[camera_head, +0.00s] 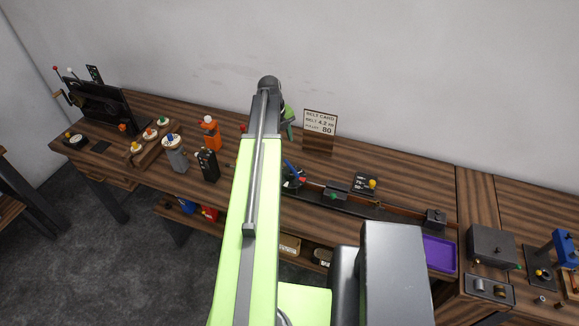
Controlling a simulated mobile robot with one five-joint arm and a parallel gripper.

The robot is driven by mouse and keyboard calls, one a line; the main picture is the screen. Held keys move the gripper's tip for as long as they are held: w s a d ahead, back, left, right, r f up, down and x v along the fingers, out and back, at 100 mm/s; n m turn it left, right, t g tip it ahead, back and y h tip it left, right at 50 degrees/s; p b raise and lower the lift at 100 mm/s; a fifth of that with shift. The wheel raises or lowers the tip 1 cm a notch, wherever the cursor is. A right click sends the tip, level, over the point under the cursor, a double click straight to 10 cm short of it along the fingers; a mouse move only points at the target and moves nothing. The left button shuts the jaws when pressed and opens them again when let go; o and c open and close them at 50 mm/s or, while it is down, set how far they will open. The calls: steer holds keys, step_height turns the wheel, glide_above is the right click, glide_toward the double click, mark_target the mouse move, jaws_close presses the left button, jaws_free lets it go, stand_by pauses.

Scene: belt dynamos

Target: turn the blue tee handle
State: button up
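A small slanted blue bar (292,169) shows just right of my arm, above a dark fixture on the bench. It may be the blue tee handle, but it is too small and partly covered to tell its shape. A blue knob (171,138) tops a grey cylinder at the left, and a blue press-like device (566,248) stands at the far right. My green arm runs up the middle of the view and hides part of the bench.
The wooden bench (410,172) runs along the wall. An orange device (210,133) and a black canister (207,165) stand left of my arm. A sign card (320,122) stands behind. A purple tray (439,254) and grey box (492,246) are at right.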

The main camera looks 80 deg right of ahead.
mark_target(291, 167)
steer(key=f+b, duration=0.5)
steer(key=s+d+f+b, duration=0.1)
steer(key=f+b, duration=0.4)
steer(key=f, duration=0.1)
steer(key=s+d+f+b, duration=0.1)
steer(key=f+b, duration=0.4)
steer(key=shift+s+f+b, duration=0.2)
steer(key=shift+f+b, duration=0.05)
steer(key=shift+b, duration=0.15)
steer(key=shift+r, duration=0.1)
jaws_close()
